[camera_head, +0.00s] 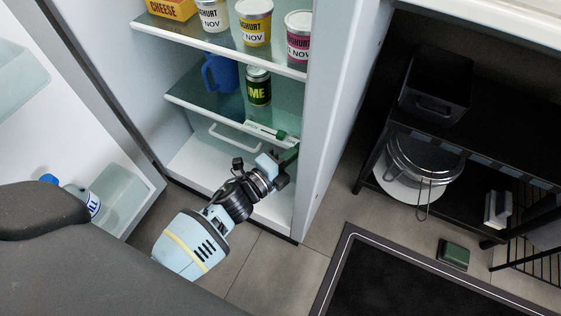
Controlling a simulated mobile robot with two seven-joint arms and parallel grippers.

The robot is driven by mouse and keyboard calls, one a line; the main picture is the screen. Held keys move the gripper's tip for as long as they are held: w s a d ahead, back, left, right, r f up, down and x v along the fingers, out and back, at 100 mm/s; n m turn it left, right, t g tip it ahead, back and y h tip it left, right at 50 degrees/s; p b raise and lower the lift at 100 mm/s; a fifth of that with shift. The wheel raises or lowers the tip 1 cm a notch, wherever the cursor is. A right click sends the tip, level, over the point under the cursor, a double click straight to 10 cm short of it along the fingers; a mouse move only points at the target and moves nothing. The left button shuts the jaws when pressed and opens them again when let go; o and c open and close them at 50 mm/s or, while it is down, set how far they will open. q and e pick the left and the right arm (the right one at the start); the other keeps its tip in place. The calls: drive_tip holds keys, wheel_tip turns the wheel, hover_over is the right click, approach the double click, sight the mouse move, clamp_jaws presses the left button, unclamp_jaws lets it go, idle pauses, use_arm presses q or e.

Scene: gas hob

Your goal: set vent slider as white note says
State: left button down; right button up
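The vent slider strip (262,130) is a pale bar under the lower glass shelf inside the open fridge. It bears the word OPEN near its left end, and a green tab (281,135) sits toward its right end. My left gripper (284,167) is inside the fridge, just below the tab, beside the right inner wall. A dark green piece shows at its fingers; I cannot tell what it is or whether the fingers are open. My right gripper is not in view. No white note can be made out.
Yoghurt tubs (254,22) and a cheese box (171,8) stand on the upper shelf. A blue jug (220,73) and a dark green tin (258,87) stand on the lower shelf. The fridge door (75,110) is open at left. A black rack (440,130) stands at right.

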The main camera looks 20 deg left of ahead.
sight(261, 135)
use_arm(q)
drive_tip(key=shift+w+a+b, duration=0.2)
drive_tip(key=shift+a, duration=0.75)
drive_tip(key=shift+w+a+b, duration=0.15)
drive_tip(key=shift+w+a, duration=0.05)
drive_tip(key=shift+a, duration=0.7)
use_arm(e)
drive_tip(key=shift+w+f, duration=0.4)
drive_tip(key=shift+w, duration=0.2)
use_arm(q)
drive_tip(key=a, duration=0.6)
drive_tip(key=shift+w+p, duration=0.1)
drive_tip(key=shift+p, duration=0.25)
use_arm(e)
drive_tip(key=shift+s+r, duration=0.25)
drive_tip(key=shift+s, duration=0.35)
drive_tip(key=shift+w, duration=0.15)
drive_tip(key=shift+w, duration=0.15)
